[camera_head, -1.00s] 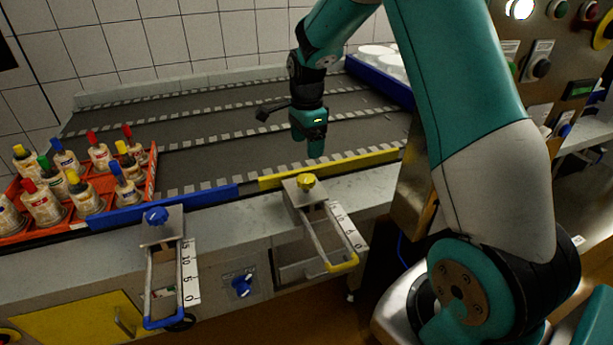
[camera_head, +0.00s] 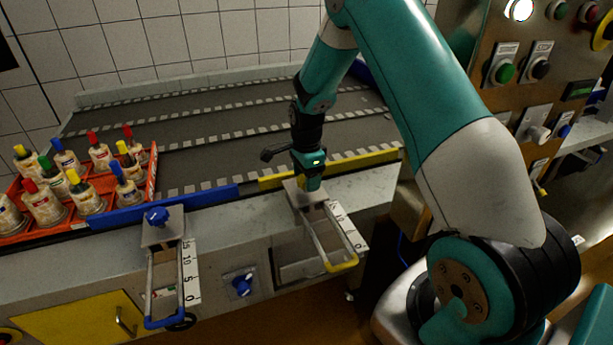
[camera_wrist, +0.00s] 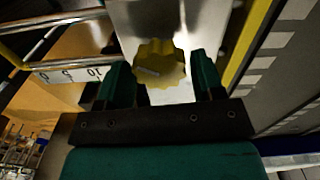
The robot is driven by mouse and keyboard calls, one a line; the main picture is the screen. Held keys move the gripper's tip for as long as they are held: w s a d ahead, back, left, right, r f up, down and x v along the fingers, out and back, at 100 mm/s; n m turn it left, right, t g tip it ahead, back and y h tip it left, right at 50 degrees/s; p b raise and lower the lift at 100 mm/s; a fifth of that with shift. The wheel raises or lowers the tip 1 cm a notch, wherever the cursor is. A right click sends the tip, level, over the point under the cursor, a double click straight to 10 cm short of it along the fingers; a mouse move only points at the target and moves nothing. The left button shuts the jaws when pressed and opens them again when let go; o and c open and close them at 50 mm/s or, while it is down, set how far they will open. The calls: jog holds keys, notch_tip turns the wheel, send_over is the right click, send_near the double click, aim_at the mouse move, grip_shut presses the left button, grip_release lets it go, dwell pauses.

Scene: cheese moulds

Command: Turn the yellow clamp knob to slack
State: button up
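The yellow clamp knob (camera_wrist: 160,66) is a scalloped knob on a metal plate (camera_wrist: 200,22) in the wrist view. My gripper (camera_wrist: 163,80) is open, with one finger on each side of the knob and a visible gap to it, wider on the right. Whether the fingers are level with the knob or above it I cannot tell. In the head view my gripper (camera_head: 311,186) is over the yellow clamp's plate (camera_head: 297,195) and hides the knob. The yellow clamp handle (camera_head: 342,266) hangs out in front, beside a numbered scale (camera_head: 347,226).
A blue clamp knob (camera_head: 157,216) and blue handle (camera_head: 164,322) stand to the left. A yellow bar (camera_head: 365,160) and blue bar (camera_head: 190,201) line the belt's front edge. An orange crate (camera_head: 151,180) of bottles is at left. A control panel stands at right.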

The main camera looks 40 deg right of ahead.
jog(key=c, duration=0.6)
jog(key=shift+o, duration=0.2)
jog(key=shift+n, duration=0.3)
jog(key=n+p, duration=0.1)
jog(key=n, duration=0.4)
jog(key=shift+w+r, duration=0.1)
jog(key=n, duration=0.5)
jog(key=shift+n+p, duration=0.3)
jog(key=shift+n, duration=0.1)
jog(key=n, duration=0.6)
jog(key=shift+w+a, duration=0.1)
jog(key=n, duration=0.6)
jog(key=shift+p, duration=0.4)
jog(key=shift+n, duration=0.4)
